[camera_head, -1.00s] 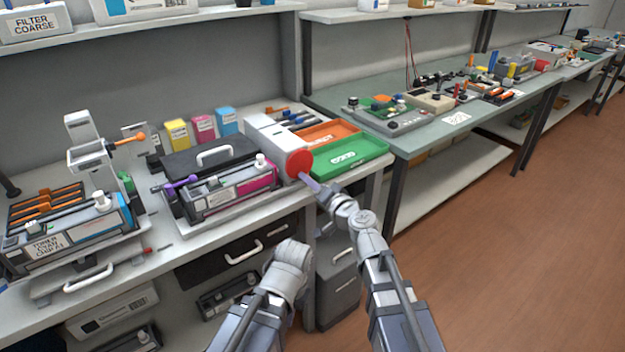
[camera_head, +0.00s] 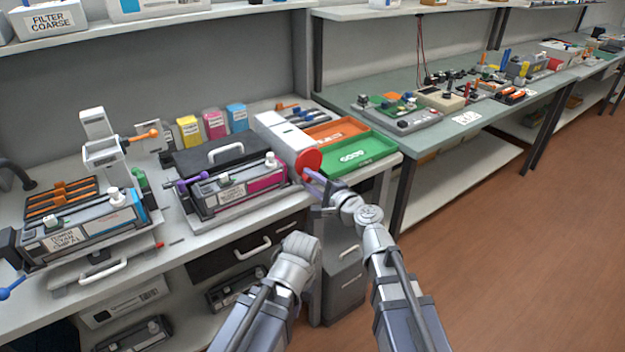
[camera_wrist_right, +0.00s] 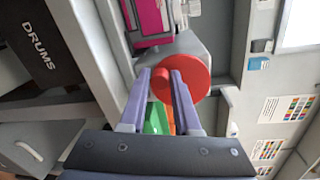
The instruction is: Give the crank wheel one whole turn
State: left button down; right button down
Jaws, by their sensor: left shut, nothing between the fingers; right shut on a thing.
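The crank wheel (camera_head: 309,159) is a red disc on the end of a pale grey and white housing (camera_head: 284,136) at the right end of the near bench. It also shows in the right wrist view (camera_wrist_right: 190,72). My right gripper (camera_head: 310,176) is at the wheel's lower right. In the right wrist view its purple fingers (camera_wrist_right: 160,82) reach to the wheel's face and are shut on a red knob there, mostly hidden between them. My left gripper (camera_head: 299,246) is lower, in front of the bench, empty and away from the wheel; its fingers are hard to make out.
A green tray (camera_head: 358,157) and an orange tray (camera_head: 335,132) lie right behind the wheel. A toner unit with a magenta front (camera_head: 240,192) stands left of it. Drawers (camera_head: 345,270) are below. The floor (camera_head: 510,260) at right is clear.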

pick_arm(q)
jog(key=shift+r+p, duration=0.45)
jog(key=shift+r, duration=0.05)
pick_arm(e)
jog(key=m, duration=0.1)
jog(key=r+m, duration=0.1)
jog(key=m, duration=0.3)
jog(key=shift+s+a+r+y, duration=0.2)
jog(key=shift+a+y, duration=0.05)
jog(key=shift+y, duration=0.05)
jog(key=c, duration=0.6)
grip_release()
jog(key=shift+c, duration=0.2)
pick_arm(q)
jog(key=shift+r+p, duration=0.35)
pick_arm(e)
jog(key=v, duration=0.7)
jog(key=shift+s+d+r, duration=0.15)
jog(key=shift+s+d, duration=0.05)
jog(key=shift+d, duration=0.1)
pick_arm(q)
jog(key=c, duration=1.5)
grip_release()
